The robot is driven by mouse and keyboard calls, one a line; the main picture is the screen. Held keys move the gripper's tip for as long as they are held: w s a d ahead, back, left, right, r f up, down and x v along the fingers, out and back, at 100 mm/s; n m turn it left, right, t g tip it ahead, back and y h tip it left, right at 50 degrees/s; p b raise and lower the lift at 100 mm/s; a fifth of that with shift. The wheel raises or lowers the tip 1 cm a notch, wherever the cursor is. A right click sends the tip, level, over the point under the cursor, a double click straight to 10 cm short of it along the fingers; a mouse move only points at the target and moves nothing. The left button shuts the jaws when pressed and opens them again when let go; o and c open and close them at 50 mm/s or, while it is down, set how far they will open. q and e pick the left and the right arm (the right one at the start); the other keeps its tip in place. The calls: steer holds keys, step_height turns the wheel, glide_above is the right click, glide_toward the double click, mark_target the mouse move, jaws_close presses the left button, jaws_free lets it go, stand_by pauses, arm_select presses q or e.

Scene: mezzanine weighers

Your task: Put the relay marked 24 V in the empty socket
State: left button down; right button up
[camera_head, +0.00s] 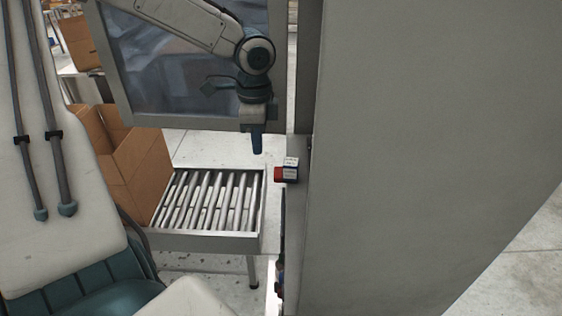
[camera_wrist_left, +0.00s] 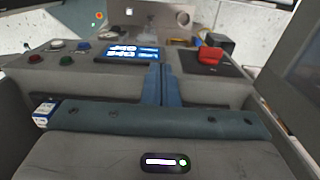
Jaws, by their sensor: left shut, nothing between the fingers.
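My left gripper (camera_head: 257,151) points down with its blue fingers together and nothing between them. In the left wrist view its fingers (camera_wrist_left: 161,85) stand side by side in front of a grey control panel. A small white block with printed marks (camera_head: 291,163) sits below and right of the fingertips in the head view, beside a red part (camera_head: 280,174). In the left wrist view a small white and blue block (camera_wrist_left: 45,113) is at the left, apart from the fingers. I cannot read a 24 V mark on either. I cannot make out the empty socket. My right gripper is not in view.
The control panel has a lit blue display (camera_wrist_left: 130,53), coloured buttons and a red switch (camera_wrist_left: 210,56). A large grey cabinet side (camera_head: 420,150) blocks the right of the head view. A roller conveyor (camera_head: 205,242) and a cardboard box (camera_head: 145,165) are at the left.

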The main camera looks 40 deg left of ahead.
mark_target(291, 171)
arm_select(q)
steer(key=w+d+f+p, duration=0.2)
steer(key=d+f+p, duration=0.1)
steer(key=f, duration=0.4)
steer(key=shift+w+f+p, duration=0.35)
steer(key=shift+p, duration=0.1)
steer(key=shift+s, duration=0.1)
steer(key=shift+r, duration=0.1)
